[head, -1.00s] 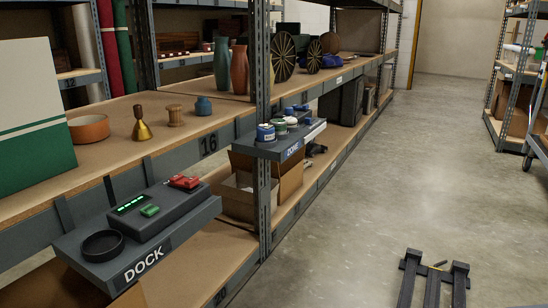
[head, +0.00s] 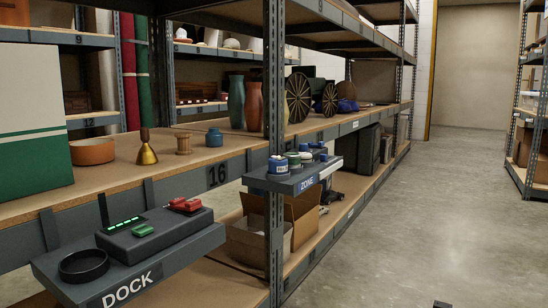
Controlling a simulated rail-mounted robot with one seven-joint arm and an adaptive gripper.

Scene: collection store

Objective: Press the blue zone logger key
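A grey bracket shelf marked ZONE (head: 295,184) juts out from the rack post. On it stands a blue round piece (head: 278,168) with a pale label at the front left. A green-topped piece (head: 293,160) and a white-topped piece (head: 305,156) stand beside it. Smaller blue pieces (head: 318,150) sit behind; their shapes are too small to tell. Which blue piece is the logger key I cannot tell. My gripper is not identifiable in view; only a small dark tip (head: 441,304) shows at the bottom edge.
A grey ledge marked DOCK (head: 95,299), at front left, bears a dark box (head: 152,240) with green lights, a green key and a red part, plus a black ring (head: 84,265). An upright rack post (head: 274,110) stands just behind ZONE. The aisle floor (head: 390,240) is clear.

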